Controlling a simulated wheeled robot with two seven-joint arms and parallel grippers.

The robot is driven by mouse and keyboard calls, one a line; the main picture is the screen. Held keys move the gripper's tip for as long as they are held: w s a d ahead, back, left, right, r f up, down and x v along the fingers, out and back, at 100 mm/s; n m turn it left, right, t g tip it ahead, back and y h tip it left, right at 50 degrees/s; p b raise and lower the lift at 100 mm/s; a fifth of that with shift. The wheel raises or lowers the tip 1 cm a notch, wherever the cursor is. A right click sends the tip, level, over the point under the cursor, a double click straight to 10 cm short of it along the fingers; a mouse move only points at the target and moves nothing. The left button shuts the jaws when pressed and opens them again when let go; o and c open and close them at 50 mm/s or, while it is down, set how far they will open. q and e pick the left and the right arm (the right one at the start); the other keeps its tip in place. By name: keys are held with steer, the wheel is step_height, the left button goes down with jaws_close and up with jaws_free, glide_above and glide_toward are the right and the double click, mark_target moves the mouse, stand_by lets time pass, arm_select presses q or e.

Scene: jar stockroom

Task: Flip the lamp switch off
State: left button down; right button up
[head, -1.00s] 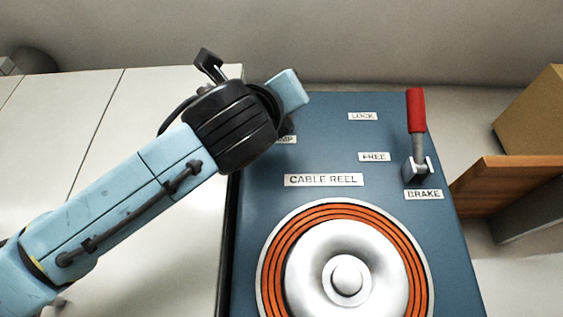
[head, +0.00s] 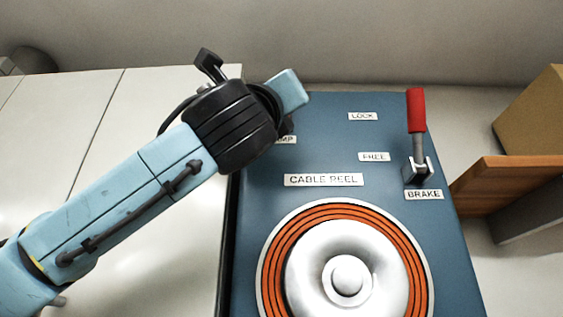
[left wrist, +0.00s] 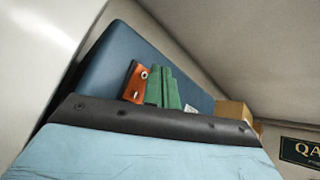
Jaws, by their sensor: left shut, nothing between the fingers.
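The lamp label (head: 287,140) shows only its last letters on the blue panel (head: 325,125) in the head view. My left wrist covers the rest and the place around it. In the left wrist view, an orange-brown plate with screw heads (left wrist: 134,82) sits on the panel, and it looks like the lamp switch plate. My left gripper (left wrist: 162,72) shows there as two green fingers, shut together and empty, right beside the plate and partly over it. The switch lever is hidden, so its position and any contact cannot be told. My right gripper is not in view.
On the same panel are a cable reel (head: 268,262) with an orange rim and a red-handled brake lever (head: 416,110) standing upright by the LOCK and FREE labels. A white cabinet top (head: 110,140) lies left. A cardboard box (head: 535,115) and a wooden shelf (head: 515,180) stand right.

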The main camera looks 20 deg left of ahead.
arm_select(q)
steer(key=shift+w, duration=0.1)
stand_by(0.5)
steer(key=shift+w+a, duration=0.1)
steer(key=shift+w, duration=0.25)
steer(key=shift+w+a+r, duration=0.1)
steer(key=shift+w, duration=0.25)
stand_by(0.6)
steer(key=shift+s, duration=0.15)
steer(key=shift+s+d, duration=0.25)
steer(key=shift+s, duration=0.45)
